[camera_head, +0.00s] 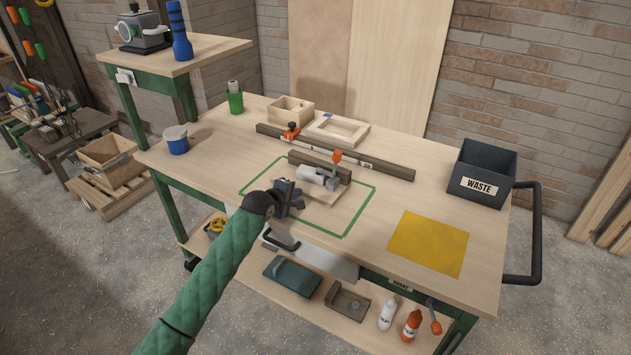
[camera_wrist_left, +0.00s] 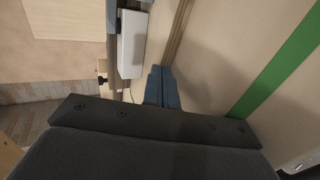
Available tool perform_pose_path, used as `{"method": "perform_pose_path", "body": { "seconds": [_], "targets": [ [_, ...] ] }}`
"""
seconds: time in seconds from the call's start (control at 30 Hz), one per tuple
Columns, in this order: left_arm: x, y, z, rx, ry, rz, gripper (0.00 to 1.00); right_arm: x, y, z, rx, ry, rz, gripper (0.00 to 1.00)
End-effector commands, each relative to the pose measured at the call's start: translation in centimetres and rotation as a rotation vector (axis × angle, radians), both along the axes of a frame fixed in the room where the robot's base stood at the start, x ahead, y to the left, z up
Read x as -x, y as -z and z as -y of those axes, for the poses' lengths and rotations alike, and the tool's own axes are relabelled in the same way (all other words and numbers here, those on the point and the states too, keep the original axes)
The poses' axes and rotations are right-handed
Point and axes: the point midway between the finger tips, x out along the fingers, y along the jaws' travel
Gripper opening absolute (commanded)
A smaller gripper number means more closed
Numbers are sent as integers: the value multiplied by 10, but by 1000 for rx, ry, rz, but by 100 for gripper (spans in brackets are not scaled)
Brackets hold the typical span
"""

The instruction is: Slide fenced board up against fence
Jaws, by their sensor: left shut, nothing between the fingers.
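A light wooden board (camera_head: 322,195) lies flat inside the green outline on the workbench. A short dark wooden bar (camera_head: 343,174) stands along its far side, with a grey-white block (camera_head: 312,174) and an orange knob (camera_head: 337,156) by it. A longer dark bar, the likely fence (camera_head: 385,168), runs across the bench behind, with a visible gap between the two bars. My left gripper (camera_head: 293,203) is shut and empty at the board's near left; whether it touches the board is unclear. Its closed fingers also show in the left wrist view (camera_wrist_left: 161,88). My right gripper is out of view.
A yellow mat (camera_head: 428,243) and a black waste bin (camera_head: 489,160) are to the right. A wooden frame (camera_head: 338,130) and small wooden box (camera_head: 291,110) stand behind the long bar. A blue tub (camera_head: 176,141) and green cup (camera_head: 235,102) are at left.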

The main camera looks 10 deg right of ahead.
Motion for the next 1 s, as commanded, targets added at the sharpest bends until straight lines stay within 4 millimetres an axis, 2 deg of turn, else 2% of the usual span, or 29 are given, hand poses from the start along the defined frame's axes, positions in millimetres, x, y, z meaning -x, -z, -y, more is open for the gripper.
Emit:
{"method": "perform_pose_path", "body": {
  "seconds": [1.0],
  "targets": [
    [-39,1,30,0,0,-2,0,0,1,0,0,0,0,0]
  ]
}}
